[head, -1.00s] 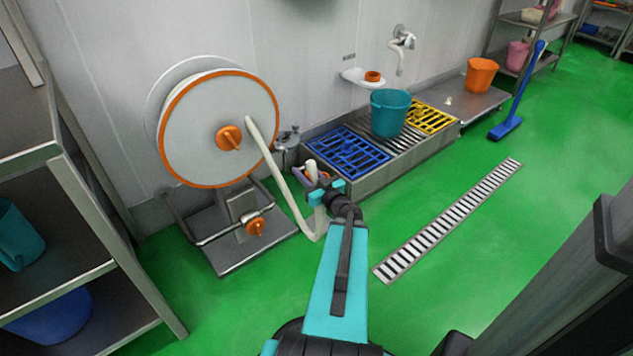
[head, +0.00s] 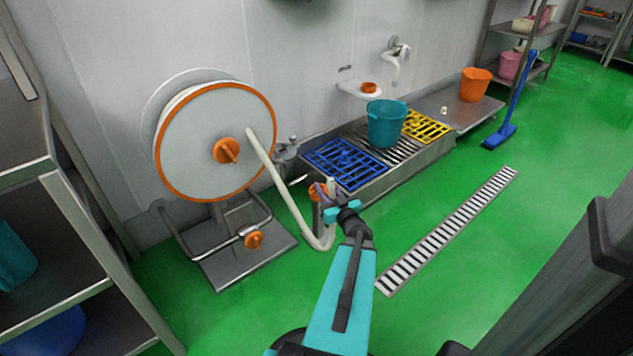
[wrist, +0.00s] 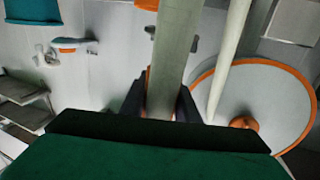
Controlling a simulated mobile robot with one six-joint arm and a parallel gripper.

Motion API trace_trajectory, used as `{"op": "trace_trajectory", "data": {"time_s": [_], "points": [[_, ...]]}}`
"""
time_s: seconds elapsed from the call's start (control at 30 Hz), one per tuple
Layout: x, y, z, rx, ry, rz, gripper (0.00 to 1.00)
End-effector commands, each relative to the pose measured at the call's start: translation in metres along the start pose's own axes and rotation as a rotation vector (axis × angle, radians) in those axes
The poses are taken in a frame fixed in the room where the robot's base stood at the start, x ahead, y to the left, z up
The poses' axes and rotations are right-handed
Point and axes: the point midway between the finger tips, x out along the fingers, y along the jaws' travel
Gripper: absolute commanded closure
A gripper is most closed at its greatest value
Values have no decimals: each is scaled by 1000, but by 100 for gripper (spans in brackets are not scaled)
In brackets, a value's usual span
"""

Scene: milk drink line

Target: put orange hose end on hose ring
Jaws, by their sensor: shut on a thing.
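A cream hose (head: 290,195) runs from the reel, loops down near the floor and rises to my gripper (head: 333,203). In the wrist view the hose (wrist: 176,50) stands between the two fingers of my gripper (wrist: 165,108), which is shut on it. Orange shows at the held end (head: 317,191), beside a small purple piece; the fingers partly hide it. A white wall bracket with an orange ring-like piece (head: 369,87) sits above the trough; it also shows in the wrist view (wrist: 68,48). I cannot tell for certain that this is the hose ring. The held end is apart from it.
The orange-rimmed hose reel (head: 188,140) stands at left on a metal base. A trough with a blue grate (head: 345,165), teal bucket (head: 387,123) and yellow grate (head: 428,124) lies along the wall. A shelf (head: 80,220) is at near left. Green floor around the drain (head: 450,230) is clear.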

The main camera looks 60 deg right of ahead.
Motion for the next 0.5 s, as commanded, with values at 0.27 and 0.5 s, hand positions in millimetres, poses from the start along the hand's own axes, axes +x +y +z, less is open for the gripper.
{"op": "trace_trajectory", "data": {"time_s": [0.27, 0.5], "points": [[44, 8, 6, -1, 3, -2, 100], [78, 14, 9, 0, 3, -1, 100]]}}
